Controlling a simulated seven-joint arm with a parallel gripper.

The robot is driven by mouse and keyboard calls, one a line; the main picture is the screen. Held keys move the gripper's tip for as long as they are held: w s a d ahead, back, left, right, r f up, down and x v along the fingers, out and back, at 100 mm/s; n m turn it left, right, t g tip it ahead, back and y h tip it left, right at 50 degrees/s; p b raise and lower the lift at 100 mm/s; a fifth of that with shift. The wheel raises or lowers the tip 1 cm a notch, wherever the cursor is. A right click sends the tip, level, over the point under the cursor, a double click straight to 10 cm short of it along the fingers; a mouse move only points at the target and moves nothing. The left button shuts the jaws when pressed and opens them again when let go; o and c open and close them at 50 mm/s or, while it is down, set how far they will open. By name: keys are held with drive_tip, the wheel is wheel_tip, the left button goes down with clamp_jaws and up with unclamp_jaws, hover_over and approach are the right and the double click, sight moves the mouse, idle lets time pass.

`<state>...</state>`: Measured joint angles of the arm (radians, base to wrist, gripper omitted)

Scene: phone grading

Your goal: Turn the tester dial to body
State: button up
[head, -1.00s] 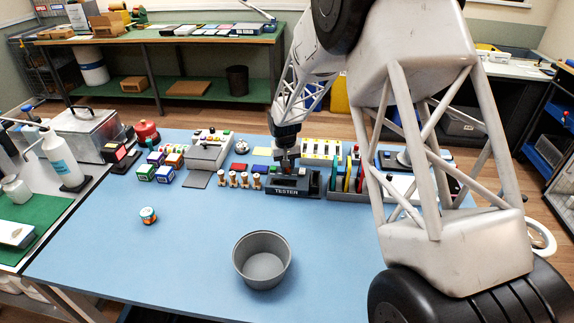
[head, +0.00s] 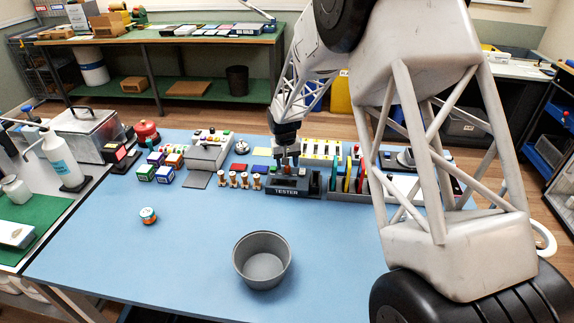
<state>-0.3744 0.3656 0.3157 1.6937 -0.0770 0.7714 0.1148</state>
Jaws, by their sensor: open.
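The tester (head: 287,192) is a dark box with a white "TESTER" label on its front. It stands on the blue table, right of the middle of the row of items. My gripper (head: 287,164) is directly above the tester's top, pointing down, with its fingers apart. The dial is too small and too hidden by my gripper to make out, so its setting cannot be read. Whether the fingers touch anything on the tester I cannot tell.
Right of the tester stands a rack of coloured upright items (head: 347,177). Left of it are several small brass-coloured posts (head: 233,180).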

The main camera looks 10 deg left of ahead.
sight(287, 167)
drive_tip(key=shift+a+r, duration=0.2)
drive_tip(key=shift+r, duration=3.1)
drive_tip(key=shift+s+d+r, duration=0.1)
drive_tip(key=shift+s+d+r, duration=0.1)
drive_tip(key=shift+d+r, duration=0.05)
drive_tip(key=shift+r, duration=0.05)
drive_tip(key=s+d+r+m+t, duration=0.1)
drive_tip(key=s+d+r+m, duration=0.1)
drive_tip(key=s+d+r, duration=1.7)
drive_tip(key=s+d, duration=0.3)
drive_tip(key=s, duration=0.7)
drive_tip(key=s+d+m+t, duration=0.1)
drive_tip(key=s+d, duration=0.3)
drive_tip(key=s, duration=0.5)
drive_tip(key=s+d, duration=0.4)
drive_tip(key=s, duration=0.6)
drive_tip(key=shift+s+m, duration=0.3)
drive_tip(key=shift+m, duration=0.1)
